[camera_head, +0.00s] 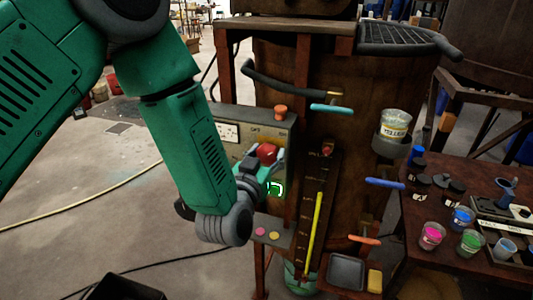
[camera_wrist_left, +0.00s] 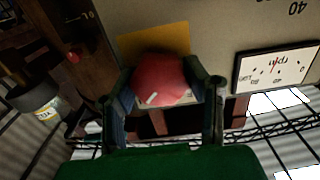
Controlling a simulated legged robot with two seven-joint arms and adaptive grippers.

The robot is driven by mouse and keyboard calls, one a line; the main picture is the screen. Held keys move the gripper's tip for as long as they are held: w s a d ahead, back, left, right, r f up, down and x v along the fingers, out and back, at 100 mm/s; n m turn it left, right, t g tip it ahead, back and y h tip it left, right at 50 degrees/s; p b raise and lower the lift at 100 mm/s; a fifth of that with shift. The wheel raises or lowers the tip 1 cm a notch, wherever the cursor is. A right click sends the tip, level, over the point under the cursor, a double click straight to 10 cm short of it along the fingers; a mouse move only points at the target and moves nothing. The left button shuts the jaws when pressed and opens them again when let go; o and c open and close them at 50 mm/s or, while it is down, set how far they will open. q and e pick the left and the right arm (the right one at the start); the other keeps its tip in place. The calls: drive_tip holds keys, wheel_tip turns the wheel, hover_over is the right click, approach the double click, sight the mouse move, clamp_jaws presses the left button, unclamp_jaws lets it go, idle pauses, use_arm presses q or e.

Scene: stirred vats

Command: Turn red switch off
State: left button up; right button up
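The red switch (camera_head: 267,152) is a round red knob on the grey control box (camera_head: 228,150) fixed to the rusty vat. It shows large in the left wrist view (camera_wrist_left: 161,80), in front of a yellow plate (camera_wrist_left: 155,42). My left gripper (camera_head: 268,163) is at the knob, with one finger on each side of it. In the wrist view the open fingers (camera_wrist_left: 160,88) flank the knob closely; I cannot tell whether they touch it. The switch's lettering is mostly hidden. My right gripper is not in view.
An orange knob (camera_head: 281,112) tops the box; a green-lit element (camera_head: 275,188) sits below the switch. Valves with teal (camera_head: 332,109), blue (camera_head: 384,183) and orange (camera_head: 364,239) handles project from the vat. A table (camera_head: 425,205) with paint cups stands right. Floor at left is mostly clear.

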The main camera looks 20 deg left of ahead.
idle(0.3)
use_arm(q)
drive_tip(key=shift+a+f+n+b, duration=0.1)
drive_tip(key=shift+n+b, duration=0.55)
drive_tip(key=shift+n, duration=0.35)
drive_tip(key=n+b, duration=0.2)
drive_tip(key=n, duration=0.1)
drive_tip(key=n+b, duration=0.2)
drive_tip(key=n, duration=0.2)
drive_tip(key=shift+f+b, duration=0.1)
drive_tip(key=shift+b, duration=0.25)
drive_tip(key=n+b, duration=0.3)
drive_tip(key=n, duration=0.1)
drive_tip(key=shift+n, duration=0.3)
drive_tip(key=shift+f+n+b, duration=0.1)
drive_tip(key=shift+n+b, duration=1.45)
drive_tip(key=shift+n, duration=0.65)
